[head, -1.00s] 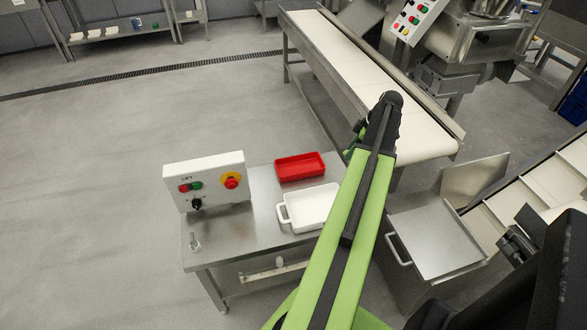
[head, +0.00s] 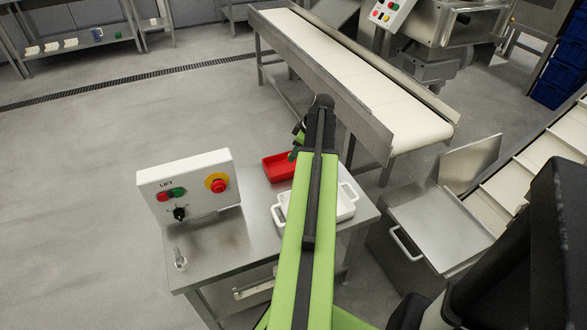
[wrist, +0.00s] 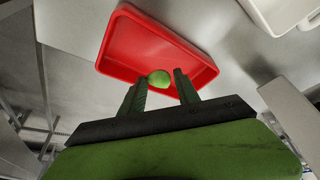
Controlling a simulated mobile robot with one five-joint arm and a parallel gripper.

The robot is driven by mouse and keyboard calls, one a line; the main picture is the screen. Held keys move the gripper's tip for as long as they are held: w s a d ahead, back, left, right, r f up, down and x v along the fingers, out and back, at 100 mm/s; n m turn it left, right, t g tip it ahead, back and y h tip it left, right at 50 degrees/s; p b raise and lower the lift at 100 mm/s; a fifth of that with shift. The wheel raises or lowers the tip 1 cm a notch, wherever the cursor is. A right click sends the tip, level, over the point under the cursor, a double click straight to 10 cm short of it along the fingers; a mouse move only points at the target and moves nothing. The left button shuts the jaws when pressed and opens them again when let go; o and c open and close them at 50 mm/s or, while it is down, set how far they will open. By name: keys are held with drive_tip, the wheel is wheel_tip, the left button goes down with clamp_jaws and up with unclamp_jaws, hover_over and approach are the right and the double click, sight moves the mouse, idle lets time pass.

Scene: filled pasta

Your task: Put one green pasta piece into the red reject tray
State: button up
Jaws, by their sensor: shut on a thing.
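A green pasta piece (wrist: 159,79) sits between the fingers of my gripper (wrist: 160,86) in the wrist view. My gripper is shut on it. Behind it in that view is the red reject tray (wrist: 120,50), whose inside looks empty. In the head view the red tray (head: 274,168) stands on the steel table, partly hidden by my arm. My gripper (head: 294,150) shows there only in part, beside the arm and near the tray's right end. The pasta piece cannot be made out in the head view.
A white tray (head: 347,207) with handles stands just in front of the red tray, partly behind my arm. A control box (head: 188,188) with buttons stands on the table's left. A white conveyor (head: 340,70) lies behind, and a steel bin (head: 435,225) is at right.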

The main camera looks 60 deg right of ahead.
sight(293, 168)
drive_tip(key=shift+w+a+f, duration=0.3)
drive_tip(key=shift+w, duration=0.1)
wheel_tip(293, 168, down, 4)
drive_tip(key=b, duration=0.4)
drive_tip(key=shift+f, duration=0.15)
drive_tip(key=shift+r, duration=0.2)
drive_tip(key=shift+f, duration=0.15)
drive_tip(key=o, duration=1.3)
